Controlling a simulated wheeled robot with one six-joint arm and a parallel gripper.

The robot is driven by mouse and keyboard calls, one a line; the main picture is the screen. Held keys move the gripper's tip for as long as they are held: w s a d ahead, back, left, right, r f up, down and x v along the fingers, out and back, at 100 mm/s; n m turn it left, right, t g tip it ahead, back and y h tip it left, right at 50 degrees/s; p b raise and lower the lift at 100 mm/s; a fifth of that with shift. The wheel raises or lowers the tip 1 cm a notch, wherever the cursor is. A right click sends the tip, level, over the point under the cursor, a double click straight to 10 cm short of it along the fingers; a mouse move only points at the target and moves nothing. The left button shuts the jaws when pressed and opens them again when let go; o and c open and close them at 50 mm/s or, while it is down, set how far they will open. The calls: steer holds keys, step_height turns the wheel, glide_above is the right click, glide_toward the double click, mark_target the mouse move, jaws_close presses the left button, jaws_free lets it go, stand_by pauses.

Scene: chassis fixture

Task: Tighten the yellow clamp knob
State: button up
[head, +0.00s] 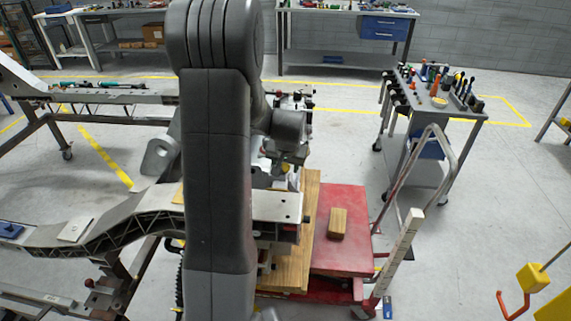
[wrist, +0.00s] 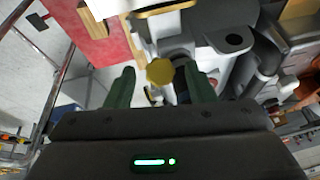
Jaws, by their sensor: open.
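The yellow clamp knob (wrist: 160,72) shows in the wrist view as a round yellow head, just ahead of my gripper. My gripper (wrist: 159,83) is open, with one dark green finger on each side of the knob in the picture. I see a gap on both sides; I cannot tell whether the fingertips reach its depth. In the head view a small yellow spot, likely the knob (head: 285,167), shows right of my arm. My arm hides much of the clamp area and most of my gripper there.
A red cart (head: 345,215) carries a wooden block (head: 338,223) beside the fixture. The grey chassis frame (head: 150,204) extends left. A tool trolley (head: 435,110) stands at the right rear. Open floor lies between the trolley and the back bench (head: 345,12).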

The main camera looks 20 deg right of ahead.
steer(key=shift+w+f, duration=0.15)
steer(key=shift+f, duration=0.1)
steer(key=shift+c, duration=0.4)
steer(key=c, duration=0.9)
steer(key=shift+d+b, duration=0.1)
steer(key=shift+b, duration=0.2)
